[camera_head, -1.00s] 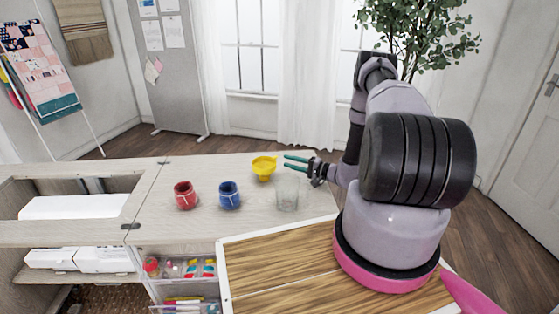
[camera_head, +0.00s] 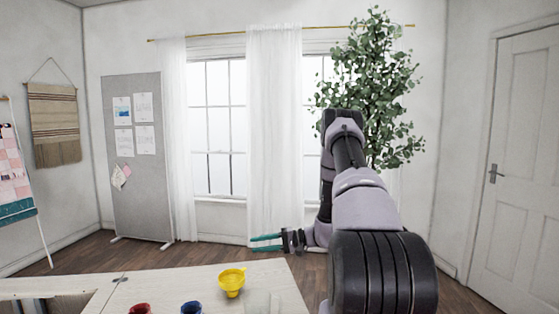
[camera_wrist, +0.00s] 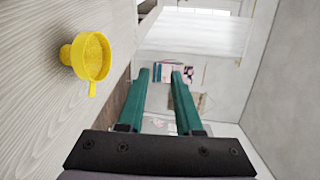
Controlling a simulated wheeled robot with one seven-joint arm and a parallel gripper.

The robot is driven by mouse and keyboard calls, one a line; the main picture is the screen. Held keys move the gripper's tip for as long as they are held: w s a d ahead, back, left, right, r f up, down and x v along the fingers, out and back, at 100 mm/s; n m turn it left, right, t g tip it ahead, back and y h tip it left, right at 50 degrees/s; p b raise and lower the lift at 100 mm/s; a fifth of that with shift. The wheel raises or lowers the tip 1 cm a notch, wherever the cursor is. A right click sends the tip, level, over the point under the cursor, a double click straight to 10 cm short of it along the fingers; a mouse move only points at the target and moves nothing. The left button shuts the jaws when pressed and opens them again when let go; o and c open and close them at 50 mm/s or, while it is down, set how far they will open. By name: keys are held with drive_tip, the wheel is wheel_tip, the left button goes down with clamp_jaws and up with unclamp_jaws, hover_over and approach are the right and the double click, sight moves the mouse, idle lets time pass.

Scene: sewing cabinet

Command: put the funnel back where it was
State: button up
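The yellow funnel (camera_head: 231,283) stands on the pale wooden cabinet top, its wide mouth up. It also shows in the wrist view (camera_wrist: 88,56), left of my fingers. My gripper (camera_head: 253,243) has two green fingers pointing left in the head view. The fingers are apart with nothing between them. They appear above and slightly right of the funnel in the picture, not touching it. In the wrist view my gripper (camera_wrist: 159,74) shows a clear gap between its fingers.
A clear glass (camera_head: 257,302) stands right of the funnel, close by. A blue jar (camera_head: 191,308) and a red jar (camera_head: 140,309) stand to its left, cut off by the lower edge. A plant (camera_head: 372,90) rises behind my arm.

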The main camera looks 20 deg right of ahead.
drive_tip(key=s+a+r+n+g+h, duration=0.1)
drive_tip(key=s+a+r+g+h, duration=0.1)
drive_tip(key=s+r, duration=0.35)
drive_tip(key=s+a+r+n+g+h, duration=0.1)
drive_tip(key=s+a+r+g+h, duration=0.15)
drive_tip(key=r, duration=0.55)
drive_tip(key=s+a+r+n+g+h, duration=0.1)
drive_tip(key=s+a+r, duration=0.2)
drive_tip(key=r, duration=0.4)
drive_tip(key=s+d+r+m+t+h, duration=0.2)
drive_tip(key=s+r+t+h, duration=0.4)
drive_tip(key=s+r, duration=0.8)
drive_tip(key=shift+s+d+r+h, duration=0.2)
drive_tip(key=shift+s+r+h, duration=0.4)
drive_tip(key=shift+s, duration=1.6)
drive_tip(key=shift+f, duration=0.2)
